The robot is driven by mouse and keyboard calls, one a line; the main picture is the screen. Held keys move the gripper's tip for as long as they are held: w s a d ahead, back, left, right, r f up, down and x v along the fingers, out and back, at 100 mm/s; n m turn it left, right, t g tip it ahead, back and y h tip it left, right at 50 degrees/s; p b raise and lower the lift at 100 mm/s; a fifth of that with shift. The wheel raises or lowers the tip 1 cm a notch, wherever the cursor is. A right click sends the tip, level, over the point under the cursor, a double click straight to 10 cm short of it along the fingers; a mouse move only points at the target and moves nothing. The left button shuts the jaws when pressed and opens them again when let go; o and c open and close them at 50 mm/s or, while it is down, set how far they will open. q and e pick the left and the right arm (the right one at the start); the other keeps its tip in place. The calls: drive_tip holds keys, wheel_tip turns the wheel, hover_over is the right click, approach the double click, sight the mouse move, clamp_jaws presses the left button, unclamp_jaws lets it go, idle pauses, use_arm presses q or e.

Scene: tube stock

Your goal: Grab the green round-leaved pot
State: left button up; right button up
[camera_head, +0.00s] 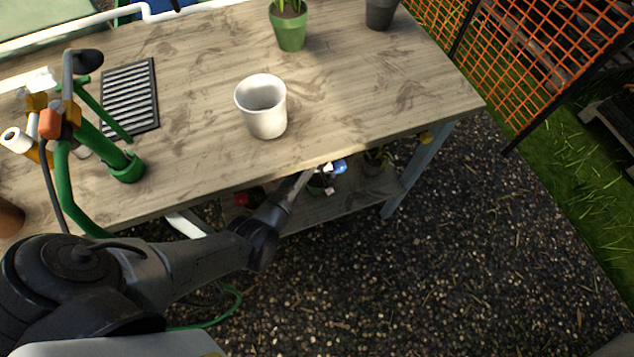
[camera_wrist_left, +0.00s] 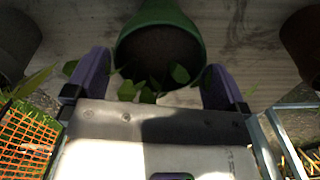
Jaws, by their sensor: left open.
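The green pot (camera_wrist_left: 160,14) with dark soil and small rounded leaves (camera_wrist_left: 150,88) fills the top middle of the left wrist view. My left gripper (camera_wrist_left: 155,82) is open, with one purple finger on each side of the leaves, on the pot's near side. I cannot tell whether the fingers touch the plant. In the head view the left gripper (camera_head: 331,174) is small, just below the table's front edge, by plants on the lower shelf. The pot there is mostly hidden by the gripper and tabletop. My right gripper is not in view.
The wooden table (camera_head: 200,75) carries a white pot (camera_head: 265,115), another green pot (camera_head: 290,30) with upright leaves, a dark pot (camera_head: 380,14) and a black slatted tray (camera_head: 130,97). Another plant (camera_head: 375,160) stands on the lower shelf (camera_head: 330,208). Gravel in front is open.

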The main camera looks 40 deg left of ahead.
use_arm(q)
wheel_tip(320, 180, down, 5)
drive_tip(key=b, duration=0.2)
drive_tip(key=shift+b, duration=0.3)
drive_tip(key=shift+r, duration=0.1)
drive_tip(key=c, duration=0.8)
